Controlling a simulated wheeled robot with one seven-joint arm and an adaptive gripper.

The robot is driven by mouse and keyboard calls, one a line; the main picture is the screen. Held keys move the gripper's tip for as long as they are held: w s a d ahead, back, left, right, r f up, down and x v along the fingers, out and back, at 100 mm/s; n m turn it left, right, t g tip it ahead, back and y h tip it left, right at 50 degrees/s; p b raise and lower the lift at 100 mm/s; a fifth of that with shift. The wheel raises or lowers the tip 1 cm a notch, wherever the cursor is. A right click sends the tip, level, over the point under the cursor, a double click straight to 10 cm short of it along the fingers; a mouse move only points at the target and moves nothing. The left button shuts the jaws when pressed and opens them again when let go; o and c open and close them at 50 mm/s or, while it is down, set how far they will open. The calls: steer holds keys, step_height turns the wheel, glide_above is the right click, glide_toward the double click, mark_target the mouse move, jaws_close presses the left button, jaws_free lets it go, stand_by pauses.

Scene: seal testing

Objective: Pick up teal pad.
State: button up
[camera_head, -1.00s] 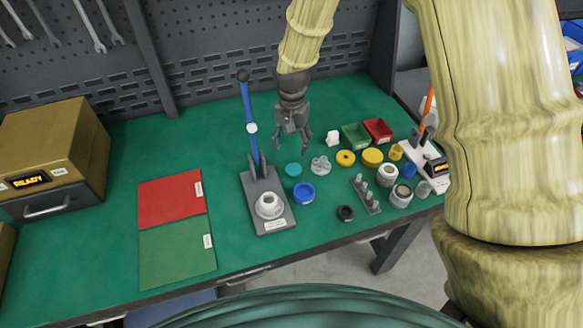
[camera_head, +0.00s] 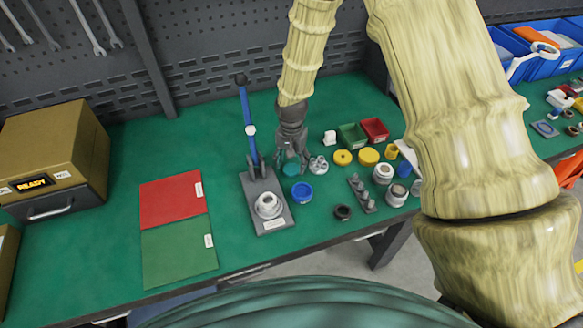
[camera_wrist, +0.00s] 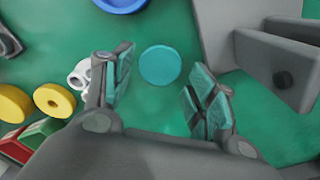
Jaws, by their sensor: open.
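The teal pad (camera_wrist: 160,66) is a flat round disc lying on the green mat. In the wrist view it sits between and just beyond the two open fingertips. In the head view the teal pad (camera_head: 291,170) is partly hidden by the fingers. My gripper (camera_head: 291,165) points down close over the pad, with its fingers apart and empty. In the wrist view my gripper (camera_wrist: 160,92) shows teal-faced fingers on both sides, with clear mat between them.
The press (camera_head: 268,222) with its blue lever stands close on the left of my gripper. A blue ring (camera_head: 302,191) lies nearer the front. A grey-white lobed part (camera_head: 318,165) and a yellow ring (camera_head: 342,158) lie to the right. Red and green mats (camera_head: 172,202) lie left.

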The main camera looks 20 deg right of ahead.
mark_target(291, 170)
steer(key=shift+f, duration=1.2)
steer(key=c, duration=0.8)
steer(key=shift+o, duration=0.2)
steer(key=shift+r, duration=0.1)
